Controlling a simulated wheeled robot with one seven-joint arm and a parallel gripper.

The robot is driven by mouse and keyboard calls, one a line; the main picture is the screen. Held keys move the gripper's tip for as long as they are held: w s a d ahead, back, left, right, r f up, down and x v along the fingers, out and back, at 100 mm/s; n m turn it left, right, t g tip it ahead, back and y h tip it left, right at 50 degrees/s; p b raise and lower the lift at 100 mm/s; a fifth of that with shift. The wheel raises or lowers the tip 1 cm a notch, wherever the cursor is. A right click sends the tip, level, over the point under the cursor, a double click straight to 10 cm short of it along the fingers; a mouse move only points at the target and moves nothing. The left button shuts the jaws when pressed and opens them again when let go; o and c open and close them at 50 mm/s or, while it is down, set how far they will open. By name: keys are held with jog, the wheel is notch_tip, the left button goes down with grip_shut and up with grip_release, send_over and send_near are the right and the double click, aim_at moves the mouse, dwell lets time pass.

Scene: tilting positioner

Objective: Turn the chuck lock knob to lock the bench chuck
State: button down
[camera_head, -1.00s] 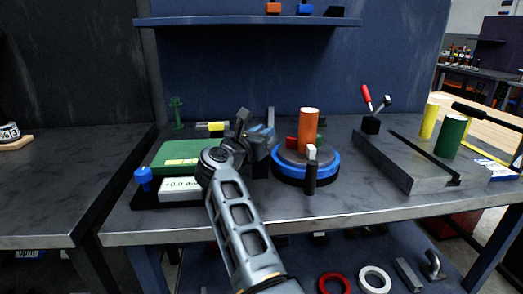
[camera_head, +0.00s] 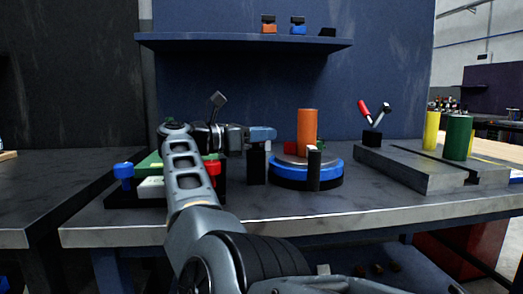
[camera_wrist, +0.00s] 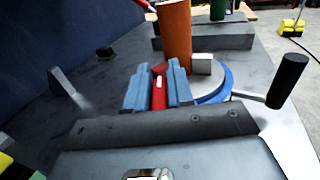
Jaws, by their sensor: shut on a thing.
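In the wrist view, my gripper (camera_wrist: 158,92) has its two blue fingers closed on the sides of a red knob (camera_wrist: 159,92) with a pale mark on top. In the head view my gripper (camera_head: 268,134) reaches right, level, just left of the orange cylinder; its fingers hide the knob there. The bench chuck (camera_head: 300,172) is a round base with a blue ring, and the orange cylinder (camera_head: 307,132) stands upright on it. The chuck's blue ring also shows in the wrist view (camera_wrist: 226,88), beyond the fingers.
A black post (camera_head: 314,170) stands at the chuck's front. A dark block (camera_head: 256,165) stands below my fingers. A blue knob (camera_head: 123,172) is left. A shelf hangs above.

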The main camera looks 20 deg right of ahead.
jog(key=shift+s+m+g+b, duration=0.1)
jog(key=shift+m+g+b, duration=0.5)
jog(key=shift+g+b, duration=0.35)
jog(key=c, duration=1.1)
grip_release()
jog(key=shift+a, duration=0.1)
